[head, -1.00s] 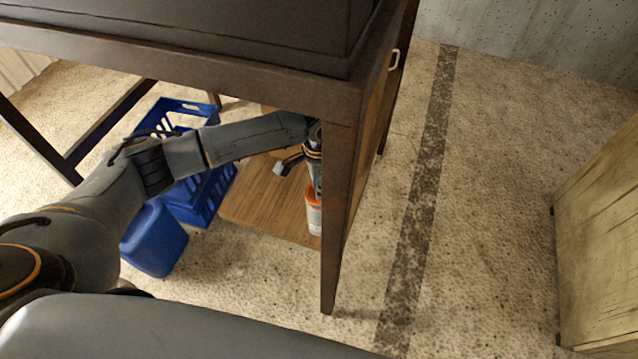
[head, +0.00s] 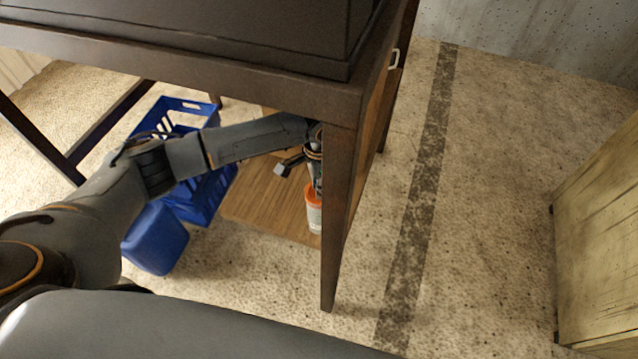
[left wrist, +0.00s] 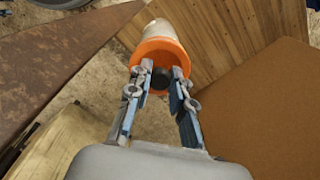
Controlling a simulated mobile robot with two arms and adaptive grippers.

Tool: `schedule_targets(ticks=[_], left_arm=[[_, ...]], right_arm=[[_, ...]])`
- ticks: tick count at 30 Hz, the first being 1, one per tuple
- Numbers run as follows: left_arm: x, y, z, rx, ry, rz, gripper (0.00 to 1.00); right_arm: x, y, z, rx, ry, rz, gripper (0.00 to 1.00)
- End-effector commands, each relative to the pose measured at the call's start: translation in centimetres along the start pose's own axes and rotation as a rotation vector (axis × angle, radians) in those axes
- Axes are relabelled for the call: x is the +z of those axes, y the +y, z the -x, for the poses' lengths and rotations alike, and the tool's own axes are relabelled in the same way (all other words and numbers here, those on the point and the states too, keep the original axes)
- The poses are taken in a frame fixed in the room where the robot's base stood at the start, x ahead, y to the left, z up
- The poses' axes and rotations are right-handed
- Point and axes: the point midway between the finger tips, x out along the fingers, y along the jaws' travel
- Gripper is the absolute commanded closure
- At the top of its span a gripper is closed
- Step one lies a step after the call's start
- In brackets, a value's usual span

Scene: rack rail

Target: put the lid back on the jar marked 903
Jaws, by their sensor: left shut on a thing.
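A white jar (head: 314,216) stands on the wooden board under the dark table, partly hidden by a table leg. It also shows in the left wrist view (left wrist: 151,32). An orange lid (head: 312,194) with a dark round knob is at the jar's top; in the left wrist view the lid (left wrist: 160,47) looks lined up with the jar. I cannot tell whether it is fully seated. My left gripper (left wrist: 160,82) points at the lid, its fingertips on either side of the knob, shut on it. No number is readable on the jar. My right gripper is out of view.
A blue crate (head: 205,196) and a blue container (head: 155,238) stand left of the wooden board (head: 262,205).

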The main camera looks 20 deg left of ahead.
Motion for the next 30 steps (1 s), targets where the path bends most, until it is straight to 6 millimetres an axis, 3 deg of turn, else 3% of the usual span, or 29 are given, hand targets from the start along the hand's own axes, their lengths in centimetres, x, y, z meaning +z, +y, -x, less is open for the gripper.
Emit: schedule_targets(ticks=[27,28,30], left_arm=[[-0.01,0.00,-0.04,0.000,0.000,0.000,1.00],[-0.01,0.00,-0.04,0.000,0.000,0.000,0.77],[-0.01,0.00,-0.03,0.000,0.000,0.000,0.63]], right_arm=[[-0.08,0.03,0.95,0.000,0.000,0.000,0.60],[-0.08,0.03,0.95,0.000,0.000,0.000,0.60],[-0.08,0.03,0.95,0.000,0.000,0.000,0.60]])
